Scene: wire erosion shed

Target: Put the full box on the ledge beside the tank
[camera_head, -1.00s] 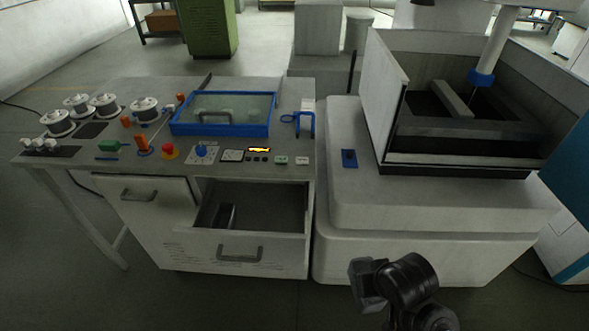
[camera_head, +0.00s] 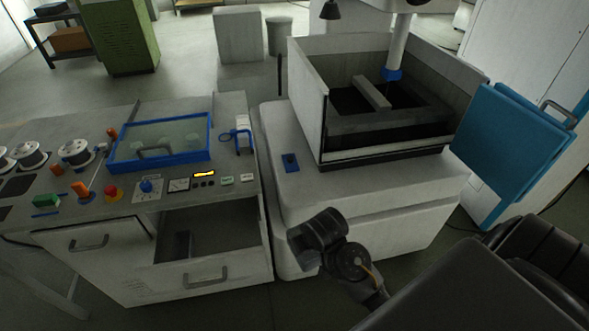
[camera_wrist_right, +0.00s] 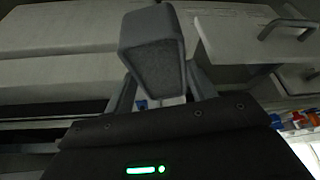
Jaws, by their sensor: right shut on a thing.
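In the right wrist view my right gripper (camera_wrist_right: 160,82) has a finger on each side of a grey, tapered block-like thing (camera_wrist_right: 152,45) and is shut on it. I cannot tell whether it is the full box; no contents show. In the head view a dark part of my arm stands in front of the white machine base, and no fingertips can be made out there. The grey open tank (camera_head: 310,100) sits on the machine. My left gripper is out of view.
The control bench stands at left with a blue-framed tray (camera_head: 205,153), knobs and spools. A blue panel (camera_head: 510,145) stands right of the tank. Most of the ledge is bare.

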